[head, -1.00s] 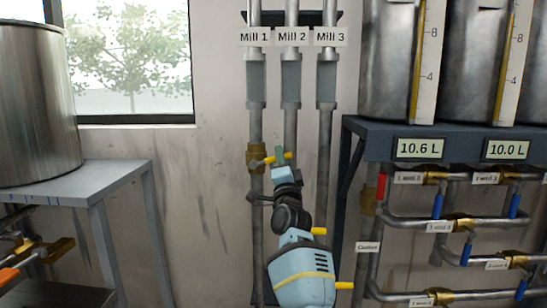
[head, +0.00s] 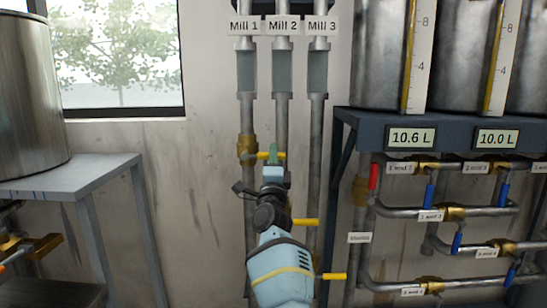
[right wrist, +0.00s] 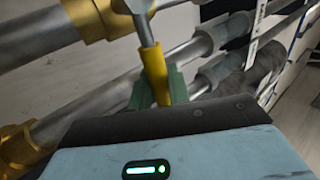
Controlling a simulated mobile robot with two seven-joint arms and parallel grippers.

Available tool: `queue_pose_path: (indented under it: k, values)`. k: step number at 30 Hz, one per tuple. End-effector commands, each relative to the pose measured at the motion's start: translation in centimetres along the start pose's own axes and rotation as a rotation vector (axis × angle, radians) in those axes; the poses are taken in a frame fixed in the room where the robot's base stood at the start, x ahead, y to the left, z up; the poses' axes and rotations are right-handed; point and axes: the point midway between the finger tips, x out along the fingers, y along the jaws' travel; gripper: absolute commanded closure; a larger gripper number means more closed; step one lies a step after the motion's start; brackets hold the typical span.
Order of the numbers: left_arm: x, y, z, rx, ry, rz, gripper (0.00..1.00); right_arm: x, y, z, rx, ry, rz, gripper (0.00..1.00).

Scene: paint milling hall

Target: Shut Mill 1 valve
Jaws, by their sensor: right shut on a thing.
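The Mill 1 valve is a brass body (head: 247,147) on the vertical pipe under the "Mill 1" label (head: 244,27). Its yellow-sleeved handle (head: 263,156) points right, about level, across the pipe. My right gripper (head: 274,154) is shut on this handle, its green fingers around the yellow sleeve. The right wrist view shows the sleeve (right wrist: 152,68) between the green fingers (right wrist: 158,92), with the metal lever leading to the brass body (right wrist: 88,15). My right arm hides the lower pipes. My left gripper is not in view.
Two more yellow handles (head: 305,222) and (head: 333,277) stick out right beside my right arm. A dark blue rack (head: 360,122) with tanks, pipes and red and blue valve handles stands right. A grey table (head: 75,175) with a tank stands left.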

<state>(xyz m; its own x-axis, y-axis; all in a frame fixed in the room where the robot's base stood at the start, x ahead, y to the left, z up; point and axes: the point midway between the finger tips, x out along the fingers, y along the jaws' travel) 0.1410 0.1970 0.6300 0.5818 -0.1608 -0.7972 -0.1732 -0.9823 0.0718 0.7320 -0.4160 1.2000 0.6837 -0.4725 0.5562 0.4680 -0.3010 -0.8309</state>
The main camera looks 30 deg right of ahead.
Motion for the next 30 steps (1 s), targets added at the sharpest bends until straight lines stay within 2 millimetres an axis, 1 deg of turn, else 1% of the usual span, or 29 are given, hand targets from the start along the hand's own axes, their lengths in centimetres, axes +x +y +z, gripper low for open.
queue_pose_path:
  k: [1, 2, 6, 14, 17, 20, 30]
  values:
    - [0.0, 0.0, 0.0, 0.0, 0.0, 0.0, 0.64, -0.1, 0.1, -0.1, 0.003, 0.002, 0.001, 1.0]
    - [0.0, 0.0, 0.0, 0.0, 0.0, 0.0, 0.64, -0.1, 0.1, -0.1, 0.003, 0.002, 0.002, 0.79]
    - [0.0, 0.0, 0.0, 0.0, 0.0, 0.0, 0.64, -0.1, 0.1, 0.0, 0.002, 0.001, 0.002, 0.62]
    - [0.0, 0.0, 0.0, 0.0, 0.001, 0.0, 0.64, -0.1, 0.1, 0.0, 0.0, 0.0, 0.001, 0.62]
    - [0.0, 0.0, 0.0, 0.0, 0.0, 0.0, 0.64, -0.5, 0.2, 0.0, 0.0, -0.001, 0.002, 0.62]
    - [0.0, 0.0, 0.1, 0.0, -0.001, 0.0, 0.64, -1.5, 0.2, 0.1, 0.0, -0.001, 0.003, 0.62]
    - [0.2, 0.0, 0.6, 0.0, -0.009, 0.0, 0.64, -6.4, 0.2, 0.0, 0.001, -0.001, 0.003, 0.62]
